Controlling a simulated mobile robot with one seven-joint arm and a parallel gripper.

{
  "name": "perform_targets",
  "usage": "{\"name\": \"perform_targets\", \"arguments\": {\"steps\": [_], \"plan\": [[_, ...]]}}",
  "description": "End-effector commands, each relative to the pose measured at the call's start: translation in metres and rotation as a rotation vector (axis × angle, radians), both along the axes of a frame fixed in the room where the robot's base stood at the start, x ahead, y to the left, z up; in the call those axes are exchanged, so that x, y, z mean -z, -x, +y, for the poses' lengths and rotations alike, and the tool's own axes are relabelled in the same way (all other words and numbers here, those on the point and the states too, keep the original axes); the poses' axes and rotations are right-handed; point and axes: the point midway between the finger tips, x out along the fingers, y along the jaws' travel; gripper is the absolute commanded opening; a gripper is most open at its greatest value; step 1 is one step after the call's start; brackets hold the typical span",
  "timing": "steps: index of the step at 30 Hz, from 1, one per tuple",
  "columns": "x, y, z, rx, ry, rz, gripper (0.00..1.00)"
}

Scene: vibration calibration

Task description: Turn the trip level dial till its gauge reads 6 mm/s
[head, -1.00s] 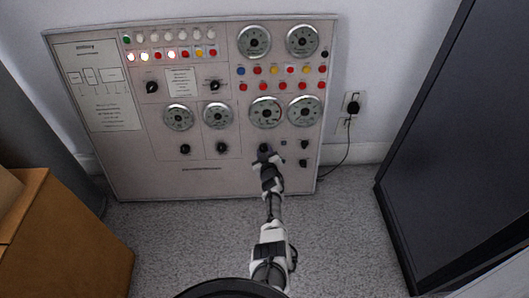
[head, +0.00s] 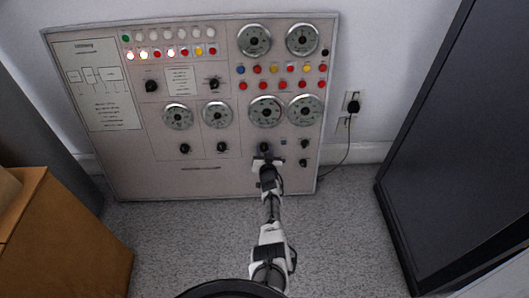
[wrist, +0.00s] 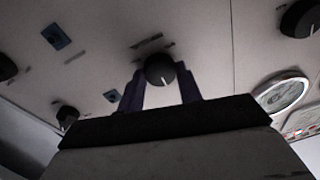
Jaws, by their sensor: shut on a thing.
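A black dial (head: 264,147) with a white pointer line sits low on the panel, below a round silver gauge (head: 265,112). I take it for the trip level dial, but its label is too blurred to read. My gripper (head: 265,157) is at this dial, its fingers pointing at the panel. In the wrist view the dial (wrist: 159,68) is between the two dark fingers of my gripper (wrist: 161,76), which are shut on it. The gauge's needle and numbers are too small to read.
The panel (head: 215,182) holds other dials (head: 222,147), several gauges and rows of coloured buttons and lamps. Two small black knobs (head: 304,144) are right of my gripper. A cardboard box (head: 60,240) stands left, a dark cabinet (head: 450,130) right. Grey floor between is clear.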

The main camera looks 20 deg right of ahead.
Motion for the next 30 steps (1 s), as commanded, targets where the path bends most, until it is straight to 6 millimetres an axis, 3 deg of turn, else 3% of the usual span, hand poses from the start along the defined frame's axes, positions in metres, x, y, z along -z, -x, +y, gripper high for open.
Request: {"name": "perform_targets", "arguments": {"steps": [14,15,19,30], "plan": [[0.0012,0.0007,0.0001,0.003,-0.013,-0.002,0.12],[0.0012,0.0006,0.0002,0.003,-0.013,-0.002,0.39],[0.0010,0.0005,0.0001,0.002,-0.012,-0.001,0.56],[-0.0015,0.0028,0.0005,0.003,-0.012,-0.002,0.57]]}}
